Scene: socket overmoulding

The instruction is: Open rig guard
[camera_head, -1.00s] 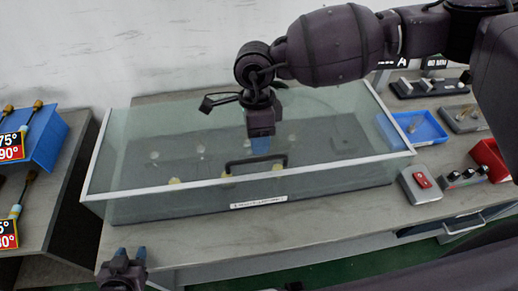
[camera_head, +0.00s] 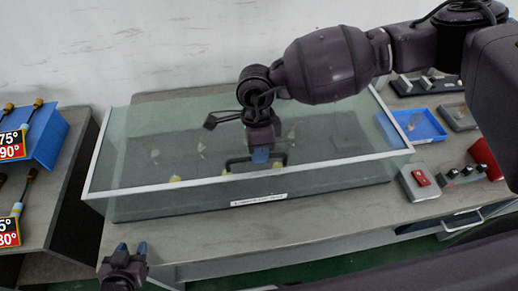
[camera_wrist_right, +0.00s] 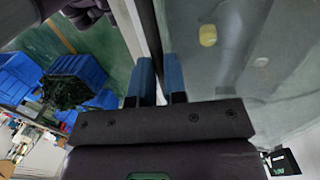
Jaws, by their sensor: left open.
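The rig guard (camera_head: 130,190) is a clear box-like cover with a pale metal rim, standing closed over the rig on the bench. Its black handle (camera_head: 229,165) is on the front rim. My right gripper (camera_head: 260,156) is at the middle of the handle, pointing down. My left gripper (camera_head: 131,250) is open and empty, low at the left in front of the bench.
Several yellowish parts (camera_head: 175,178) show through the guard. A blue tray (camera_head: 420,125), a red-button box (camera_head: 418,182) and a knob panel (camera_head: 466,173) are to the right. A blue tool rack (camera_head: 45,135) stands at the left. The front bench strip is clear.

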